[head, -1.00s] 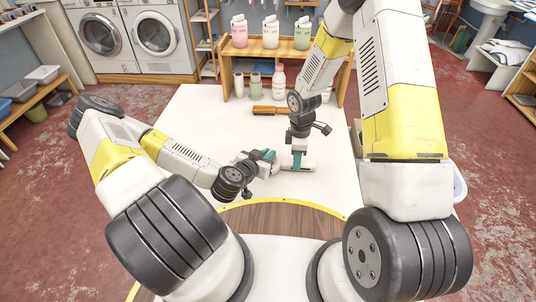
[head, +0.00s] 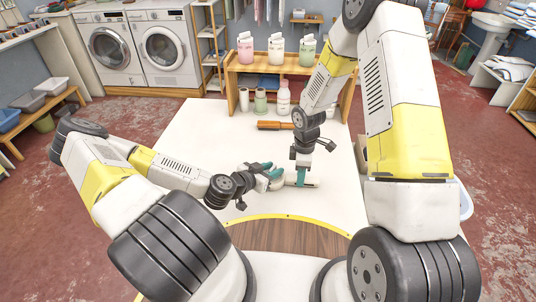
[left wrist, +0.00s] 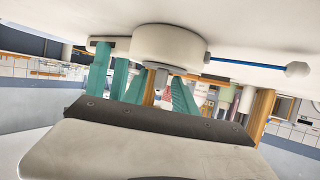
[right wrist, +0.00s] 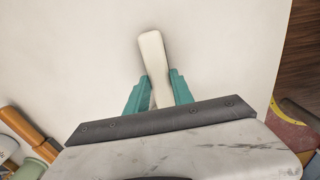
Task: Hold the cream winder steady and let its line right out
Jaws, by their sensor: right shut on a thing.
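The cream winder lies low over the white table; its round body (left wrist: 170,43) and a bar show in the left wrist view. A blue line (left wrist: 235,62) runs from its side to a cream bead (left wrist: 297,69). My right gripper (head: 301,178) is shut on the winder's cream bar (right wrist: 154,55), which passes between its teal fingers. My left gripper (head: 268,174) is beside the round body. Its teal fingers stand apart in the left wrist view, with a small grey tab (left wrist: 162,75) of the winder seen in the gap. Contact there is unclear.
An orange-handled brush (head: 274,125) lies farther back on the white table (head: 200,125). A wooden shelf (head: 290,68) with bottles stands at the table's back. The table's left part is clear. A yellow-edged brown panel (head: 285,235) is near my base.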

